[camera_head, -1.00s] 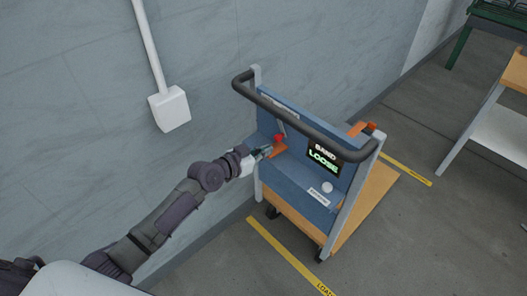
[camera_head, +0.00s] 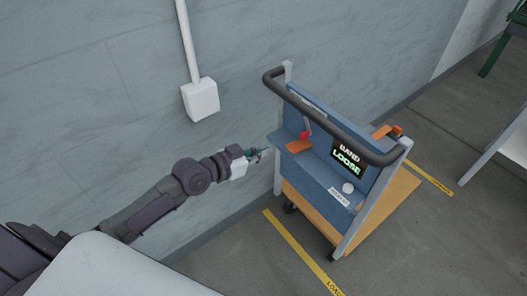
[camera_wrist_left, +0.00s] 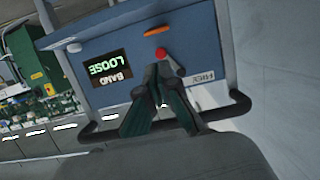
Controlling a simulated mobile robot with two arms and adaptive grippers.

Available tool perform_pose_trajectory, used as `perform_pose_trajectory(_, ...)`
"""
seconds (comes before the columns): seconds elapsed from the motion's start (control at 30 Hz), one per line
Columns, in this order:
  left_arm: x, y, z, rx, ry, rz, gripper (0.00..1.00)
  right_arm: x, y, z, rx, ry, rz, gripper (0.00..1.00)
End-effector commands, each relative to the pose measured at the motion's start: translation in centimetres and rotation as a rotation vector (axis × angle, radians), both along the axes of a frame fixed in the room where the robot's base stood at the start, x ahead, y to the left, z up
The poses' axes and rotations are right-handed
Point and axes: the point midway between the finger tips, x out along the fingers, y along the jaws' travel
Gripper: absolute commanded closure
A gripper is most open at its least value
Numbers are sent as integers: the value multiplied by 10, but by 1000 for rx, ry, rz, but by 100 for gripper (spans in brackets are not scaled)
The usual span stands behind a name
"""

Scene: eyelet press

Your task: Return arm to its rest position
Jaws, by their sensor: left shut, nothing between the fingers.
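My left gripper (camera_head: 262,154) is at the end of my left arm, just left of the blue cart panel (camera_head: 316,178) and apart from it. Its fingers (camera_wrist_left: 158,88) are together and empty in the left wrist view. The panel carries a red knob (camera_head: 304,135) on a lever above an orange plate (camera_head: 299,146). The red knob also shows beyond the fingertips in the left wrist view (camera_wrist_left: 162,54). A display (camera_head: 347,157) reads "BAND LOOSE". My right gripper is not in view.
The cart has a dark push handle (camera_head: 330,124) and a wooden deck (camera_head: 385,207). A white wall box (camera_head: 200,99) with a pipe is on the grey wall. Yellow floor strips (camera_head: 300,250) lie beside the cart. Floor left of the cart is clear.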

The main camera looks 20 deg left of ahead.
Motion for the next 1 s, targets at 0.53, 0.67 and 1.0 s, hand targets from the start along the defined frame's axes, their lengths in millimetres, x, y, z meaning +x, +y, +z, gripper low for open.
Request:
perform_pose_trajectory(0.53,0,0,-1,1,2,2,100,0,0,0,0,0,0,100)
perform_pose_trajectory(0.67,1,11,-26,13,41,42,100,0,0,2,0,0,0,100)
perform_pose_trajectory(1.0,-67,75,-238,152,396,294,100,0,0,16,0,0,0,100)
